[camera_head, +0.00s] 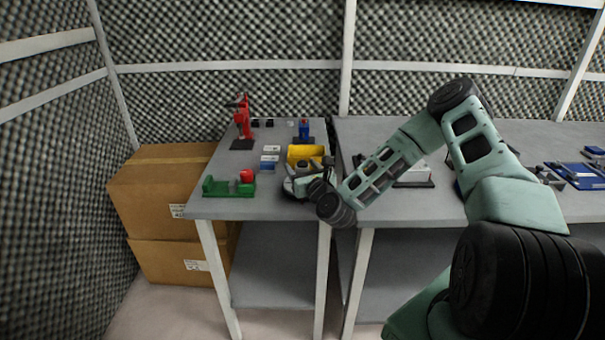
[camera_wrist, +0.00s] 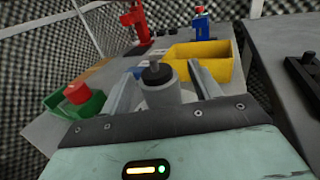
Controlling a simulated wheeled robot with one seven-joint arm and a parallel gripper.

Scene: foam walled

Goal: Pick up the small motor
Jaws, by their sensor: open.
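The small motor (camera_wrist: 157,74) looks like a grey round body with a black cap on top. In the wrist view it is between the two fingers of my gripper (camera_wrist: 163,88). My gripper is open, with one finger on each side of it; I cannot tell whether either finger touches it. In the head view my gripper (camera_head: 302,181) is low over the front right part of the left table (camera_head: 270,208), and the motor is mostly hidden by it there.
A yellow bin (camera_head: 304,153) stands just behind my gripper. A green tray (camera_head: 228,188) with a red part (camera_head: 246,176) is to the left. A red tool (camera_head: 242,117) and a blue device (camera_head: 304,130) stand farther back. Cardboard boxes (camera_head: 160,190) flank the table's left side.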

